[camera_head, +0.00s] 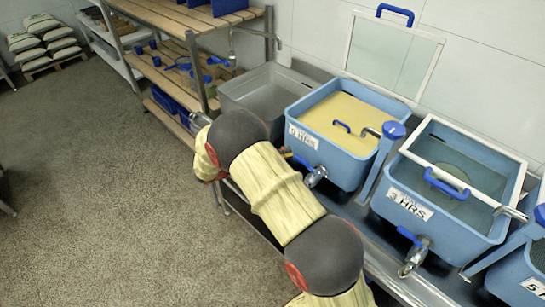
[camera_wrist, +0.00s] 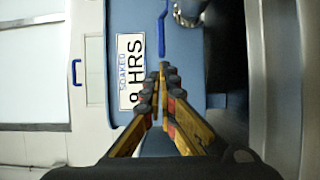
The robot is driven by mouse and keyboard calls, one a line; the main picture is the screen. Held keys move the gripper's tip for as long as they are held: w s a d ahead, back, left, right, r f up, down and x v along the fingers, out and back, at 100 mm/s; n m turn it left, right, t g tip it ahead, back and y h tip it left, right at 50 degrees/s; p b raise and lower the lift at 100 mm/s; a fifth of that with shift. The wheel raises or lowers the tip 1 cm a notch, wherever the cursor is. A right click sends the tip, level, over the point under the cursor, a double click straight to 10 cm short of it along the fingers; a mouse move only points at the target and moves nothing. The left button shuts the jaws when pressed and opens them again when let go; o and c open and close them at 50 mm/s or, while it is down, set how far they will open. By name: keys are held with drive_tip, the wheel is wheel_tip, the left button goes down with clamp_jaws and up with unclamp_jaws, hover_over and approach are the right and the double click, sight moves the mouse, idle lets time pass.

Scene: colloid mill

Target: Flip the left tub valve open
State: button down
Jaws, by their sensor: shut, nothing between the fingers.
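The left tub (camera_head: 298,134) is blue, filled with yellowish contents, and labelled 9 HRS. Its metal valve (camera_head: 316,177) with a blue lever (camera_head: 303,163) sits low on the front. In the wrist view the picture is turned sideways: the label (camera_wrist: 131,70) is at left, the blue lever (camera_wrist: 163,25) at top centre and part of the metal valve (camera_wrist: 188,12) at the top edge. My gripper (camera_wrist: 164,70) is shut and empty, its tips just short of the lever's end with a small gap apparent. In the head view my arm hides most of the gripper.
A second blue tub (camera_head: 463,230) labelled 3 HRS, with its own valve (camera_head: 413,258), stands to the right, and another is at the right edge. A grey sink (camera_head: 262,88) and wooden shelves (camera_head: 170,75) are to the left. The floor (camera_head: 90,200) at left is clear.

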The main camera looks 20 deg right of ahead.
drive_tip(key=shift+s+d, duration=0.15)
drive_tip(key=shift+d, duration=1.1)
